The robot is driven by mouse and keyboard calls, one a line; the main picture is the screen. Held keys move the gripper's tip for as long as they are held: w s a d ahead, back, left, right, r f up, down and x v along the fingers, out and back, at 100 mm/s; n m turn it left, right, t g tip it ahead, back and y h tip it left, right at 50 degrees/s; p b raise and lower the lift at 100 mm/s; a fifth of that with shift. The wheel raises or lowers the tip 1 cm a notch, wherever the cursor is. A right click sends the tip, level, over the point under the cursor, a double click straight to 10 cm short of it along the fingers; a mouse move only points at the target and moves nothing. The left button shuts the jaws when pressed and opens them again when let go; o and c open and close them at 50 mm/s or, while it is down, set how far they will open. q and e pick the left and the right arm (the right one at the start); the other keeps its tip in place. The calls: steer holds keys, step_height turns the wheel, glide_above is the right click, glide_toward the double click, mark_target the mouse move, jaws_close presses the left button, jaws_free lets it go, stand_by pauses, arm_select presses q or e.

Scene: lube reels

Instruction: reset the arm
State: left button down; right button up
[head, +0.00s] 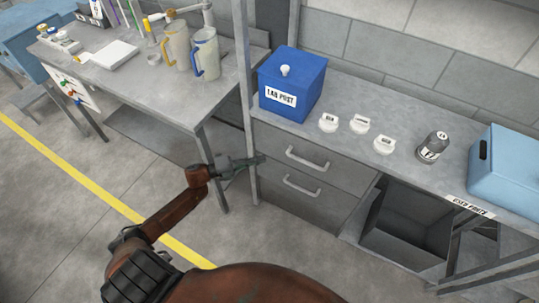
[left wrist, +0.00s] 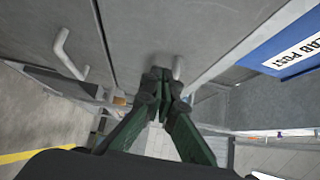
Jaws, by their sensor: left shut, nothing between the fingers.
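My left arm, rust-brown, reaches in from the lower left of the head view. Its gripper (head: 250,161) is in front of the grey drawer unit, near the upper drawer's left side and the bench post. In the left wrist view the dark green fingers (left wrist: 165,95) are together and hold nothing. They point at the grey drawer fronts, close to a handle; whether they touch it I cannot tell. My right gripper is not in view.
A blue LAB POST box (head: 292,85), several small white items, a dark grey bottle (head: 433,148) and a light blue case (head: 505,170) stand on the bench. An open bin (head: 405,235) is below. Left, a table (head: 140,85) holds two jugs. The floor (head: 60,220) is clear.

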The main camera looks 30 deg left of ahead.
arm_select(q)
steer(key=v, duration=0.5)
steer(key=shift+s+a+f, duration=0.15)
steer(key=shift+s, duration=0.1)
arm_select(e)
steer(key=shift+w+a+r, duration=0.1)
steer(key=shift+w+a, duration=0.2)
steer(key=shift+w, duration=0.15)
